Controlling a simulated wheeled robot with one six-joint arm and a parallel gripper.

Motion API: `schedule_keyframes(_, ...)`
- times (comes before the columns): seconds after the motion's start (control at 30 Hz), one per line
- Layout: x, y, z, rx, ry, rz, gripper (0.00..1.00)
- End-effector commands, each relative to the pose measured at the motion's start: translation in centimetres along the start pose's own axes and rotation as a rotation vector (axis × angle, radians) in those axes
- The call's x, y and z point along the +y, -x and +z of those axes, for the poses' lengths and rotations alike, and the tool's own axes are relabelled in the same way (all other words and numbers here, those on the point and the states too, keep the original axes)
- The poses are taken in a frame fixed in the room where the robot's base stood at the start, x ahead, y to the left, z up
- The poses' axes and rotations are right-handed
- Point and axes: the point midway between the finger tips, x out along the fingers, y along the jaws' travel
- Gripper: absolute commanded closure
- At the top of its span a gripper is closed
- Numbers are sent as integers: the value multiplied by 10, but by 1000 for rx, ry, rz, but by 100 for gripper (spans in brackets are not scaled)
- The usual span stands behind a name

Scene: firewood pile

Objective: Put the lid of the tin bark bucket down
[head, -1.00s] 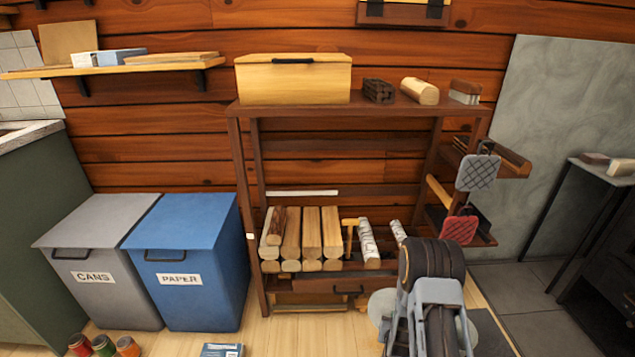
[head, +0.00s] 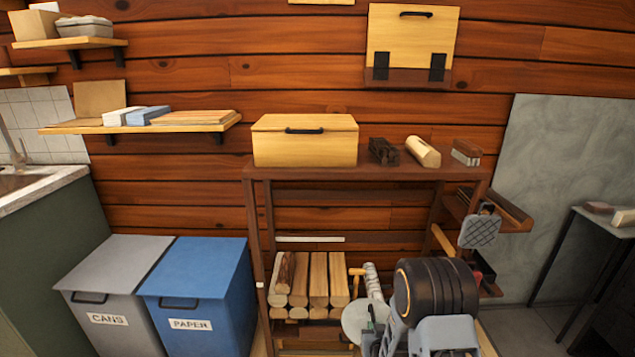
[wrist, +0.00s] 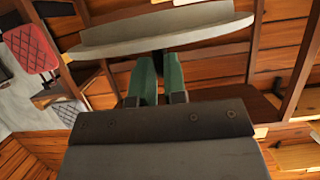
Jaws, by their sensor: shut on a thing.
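The lid is a flat pale grey disc (head: 358,321), partly hidden by my arm in the head view. In the wrist view the lid (wrist: 165,36) spans the top, just beyond the fingertips. My gripper (wrist: 158,72) has green fingers shut on a small dark knob or stem at the middle of the lid. The lid is held up in front of the lower part of the wooden rack (head: 365,172). I cannot make out the tin bark bucket in either view.
Split logs (head: 311,279) fill the rack's lower left. A wooden box (head: 305,145), a dark block (head: 382,151) and a pale log (head: 423,152) stand on top. A grey cans bin (head: 115,285) and a blue paper bin (head: 200,290) stand at left.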

Motion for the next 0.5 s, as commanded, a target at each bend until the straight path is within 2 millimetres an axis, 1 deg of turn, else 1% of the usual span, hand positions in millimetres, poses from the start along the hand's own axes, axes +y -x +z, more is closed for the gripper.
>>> schedule_keyframes(0.03,-1,13,-31,1,0,0,100)
schedule_keyframes(0.1,-1,21,-51,1,0,0,100)
schedule_keyframes(0.3,-3,42,-102,1,0,0,100)
schedule_keyframes(0.5,-4,58,-142,1,0,0,100)
